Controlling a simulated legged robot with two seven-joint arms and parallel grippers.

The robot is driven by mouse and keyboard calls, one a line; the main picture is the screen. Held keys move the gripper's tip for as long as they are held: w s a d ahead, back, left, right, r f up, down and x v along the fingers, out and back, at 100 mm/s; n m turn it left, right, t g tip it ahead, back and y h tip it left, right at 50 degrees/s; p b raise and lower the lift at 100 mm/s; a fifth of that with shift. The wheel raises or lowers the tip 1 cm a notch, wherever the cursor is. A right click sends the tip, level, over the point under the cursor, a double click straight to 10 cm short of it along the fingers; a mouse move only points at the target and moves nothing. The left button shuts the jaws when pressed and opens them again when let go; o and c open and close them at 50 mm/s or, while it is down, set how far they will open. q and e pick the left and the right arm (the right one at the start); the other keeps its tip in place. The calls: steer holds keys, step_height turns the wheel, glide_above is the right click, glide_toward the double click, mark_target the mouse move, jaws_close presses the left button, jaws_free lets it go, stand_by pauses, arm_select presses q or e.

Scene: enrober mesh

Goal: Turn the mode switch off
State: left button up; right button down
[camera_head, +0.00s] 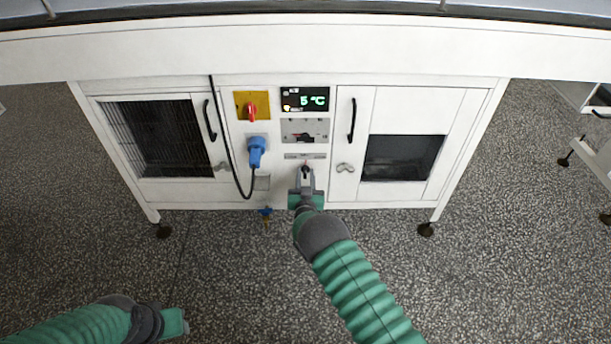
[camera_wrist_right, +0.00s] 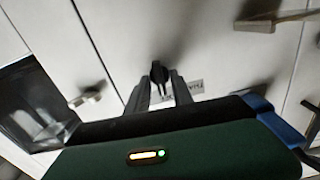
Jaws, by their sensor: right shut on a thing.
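The mode switch is a small black knob (camera_wrist_right: 158,71) on the white cabinet front, with a partly hidden printed label (camera_wrist_right: 190,90) beside it. My right gripper (camera_wrist_right: 161,82) has its fingers on either side of the knob and is shut on it. In the head view my right gripper (camera_head: 306,174) reaches the panel below the display and hides most of the switch. The knob's exact setting is hard to read. My left gripper (camera_head: 172,323) is low at the left, away from the cabinet, its fingers not clear.
Above the switch are a green-digit display (camera_head: 305,99) reading 5 °C and a grey panel (camera_head: 305,131). To the left are a red rotary switch (camera_head: 251,110) on a yellow plate and a blue plug (camera_head: 256,150) with a hanging black cable (camera_head: 231,160). Door handles (camera_head: 351,120) flank them.

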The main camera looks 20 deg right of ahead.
steer(key=shift+s+f+n, duration=0.15)
steer(key=shift+f+n, duration=0.15)
steer(key=shift+a, duration=0.1)
steer(key=c, duration=1.5)
jaws_free()
steer(key=shift+r, duration=0.1)
steer(key=shift+s+r+p, duration=0.15)
steer(key=shift+s+p, duration=0.15)
steer(key=shift+p, duration=0.1)
steer(key=p+v, duration=0.6)
steer(key=v, duration=1)
steer(key=shift+a+p, duration=0.1)
steer(key=shift+p, duration=0.2)
